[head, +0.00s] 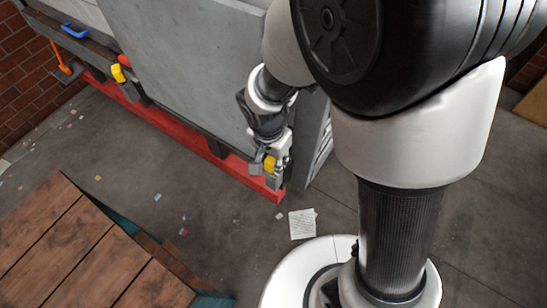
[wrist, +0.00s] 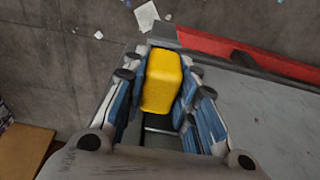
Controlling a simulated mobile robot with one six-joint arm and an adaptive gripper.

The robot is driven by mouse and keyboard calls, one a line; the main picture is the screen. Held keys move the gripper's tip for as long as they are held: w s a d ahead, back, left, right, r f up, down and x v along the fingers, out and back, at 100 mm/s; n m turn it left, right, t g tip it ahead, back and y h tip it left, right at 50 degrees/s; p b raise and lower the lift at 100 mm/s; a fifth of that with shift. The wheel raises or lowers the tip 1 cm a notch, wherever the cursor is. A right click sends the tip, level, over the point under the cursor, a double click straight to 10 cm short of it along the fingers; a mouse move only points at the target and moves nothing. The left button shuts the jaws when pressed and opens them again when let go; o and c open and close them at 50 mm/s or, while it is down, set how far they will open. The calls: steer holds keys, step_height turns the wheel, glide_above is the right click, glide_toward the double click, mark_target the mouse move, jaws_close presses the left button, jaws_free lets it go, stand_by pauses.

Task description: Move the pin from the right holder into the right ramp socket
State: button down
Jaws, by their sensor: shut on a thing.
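The yellow pin (wrist: 162,82) is between the two fingers of my gripper (wrist: 160,95) in the wrist view, which are shut on it. In the head view, my gripper (head: 272,165) hangs at the right end of the red beam, with a little of the yellow pin (head: 270,161) showing. A grey bracket (wrist: 164,34), perhaps part of the right holder, shows just beyond the pin. The fingers hide the pin's lower end, so I cannot tell whether it is still seated. I cannot make out the right ramp socket.
The red beam (head: 150,118) runs along the foot of a large grey panel (head: 190,60). Another yellow piece (head: 118,73) sits at its left part, near an orange lever (head: 64,68) and a blue handle (head: 74,30). A paper sheet (head: 303,224) lies on the open floor.

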steer(key=shift+f+b, duration=0.35)
steer(key=shift+f, duration=0.1)
steer(key=c, duration=1.2)
jaws_free()
steer(key=shift+r, duration=0.1)
steer(key=r, duration=0.8)
steer(key=s+a+r, duration=0.1)
steer(key=r, duration=0.2)
steer(key=shift+r, duration=0.4)
steer(key=s+d+r+n+t+b, duration=0.2)
steer(key=s+d+n+b, duration=0.4)
steer(key=s+d, duration=0.6)
steer(key=shift+s+r+n+t+y, duration=0.2)
steer(key=shift+r+n+t+y, duration=0.15)
steer(key=shift+n+t, duration=0.45)
